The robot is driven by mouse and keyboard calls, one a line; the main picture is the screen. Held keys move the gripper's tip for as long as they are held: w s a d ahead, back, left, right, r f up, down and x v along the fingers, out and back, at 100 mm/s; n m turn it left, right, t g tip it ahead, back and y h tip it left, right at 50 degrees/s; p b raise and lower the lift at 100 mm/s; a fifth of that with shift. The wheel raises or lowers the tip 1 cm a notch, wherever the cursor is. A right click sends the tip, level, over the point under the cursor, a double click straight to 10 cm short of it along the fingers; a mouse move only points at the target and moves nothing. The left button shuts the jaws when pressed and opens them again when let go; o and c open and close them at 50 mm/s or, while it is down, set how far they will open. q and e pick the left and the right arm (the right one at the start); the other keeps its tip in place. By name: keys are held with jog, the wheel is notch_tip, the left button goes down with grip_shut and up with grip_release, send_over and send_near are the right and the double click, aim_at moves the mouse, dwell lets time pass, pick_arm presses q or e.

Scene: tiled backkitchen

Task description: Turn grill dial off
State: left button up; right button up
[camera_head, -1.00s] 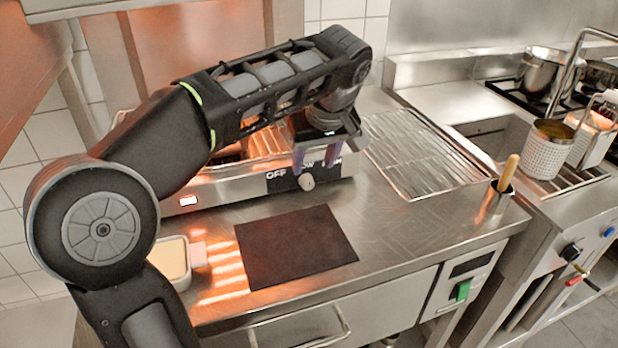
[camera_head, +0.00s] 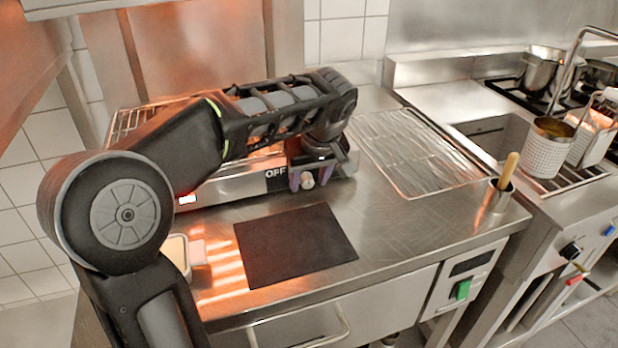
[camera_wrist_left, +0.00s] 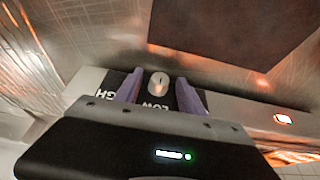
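The grill (camera_head: 232,188) is a steel box at the back of the counter, with a black label strip reading OFF on its front. Its small pale dial (camera_head: 307,181) sits on that front, right of the OFF label. My left gripper (camera_head: 309,179) is in front of the label strip, with its purple fingers apart on either side of the dial. In the left wrist view the dial (camera_wrist_left: 158,82) shows between the two spread fingers, with gaps visible on both sides. LOW and part of HIGH show there. My right gripper is not in view.
A dark mat (camera_head: 296,245) lies on the counter before the grill. A wire rack (camera_head: 418,150) lies to the right. A container (camera_head: 176,252) stands front left, and a metal cup (camera_head: 499,194) with a wooden handle stands near the counter's right edge. The front right counter is clear.

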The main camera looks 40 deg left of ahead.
pick_arm(q)
grip_shut()
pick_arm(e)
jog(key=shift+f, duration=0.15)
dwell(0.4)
